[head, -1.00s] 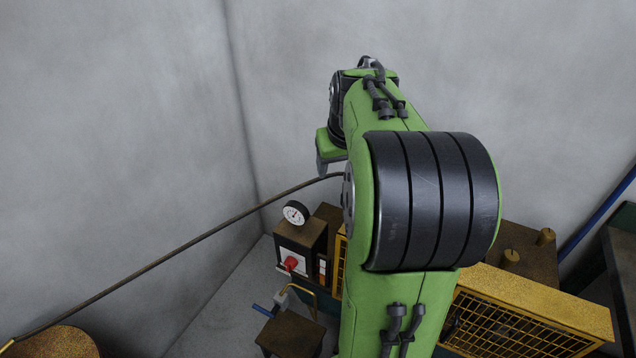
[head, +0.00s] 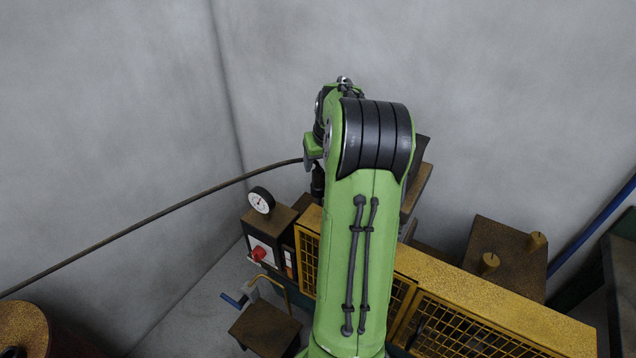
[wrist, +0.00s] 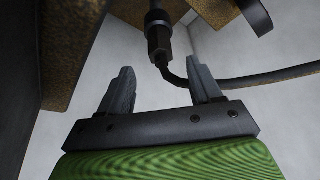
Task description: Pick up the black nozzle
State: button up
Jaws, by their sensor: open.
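The black nozzle (wrist: 158,40) shows in the wrist view, running down from the top beneath a brown, worn body. A thin dark hose curves from its lower end to the right, passing behind the right finger. My gripper (wrist: 161,80) is open, with its two grey fingers spread and nothing between them. The nozzle appears ahead of the fingers, roughly in line with the gap and apart from both. In the head view my green arm hides most of this area. A dark upright piece (head: 318,182) shows beside the arm's far end; I cannot tell if it is the nozzle.
A long dark hose (head: 150,228) crosses the left side. A box with a gauge (head: 262,200) and red knob (head: 258,254) stands left of the arm. A yellow mesh guard (head: 470,330) runs right of it. Grey walls stand behind; the left floor is partly clear.

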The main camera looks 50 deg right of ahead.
aim_at(319, 172)
jog(key=b+x, duration=0.1)
jog(key=x, duration=0.6)
jog(key=shift+a+r, duration=0.1)
grip_shut()
notch_tip(319, 172, up, 10)
jog(key=shift+r+p, duration=0.1)
jog(key=shift+p, duration=1.15)
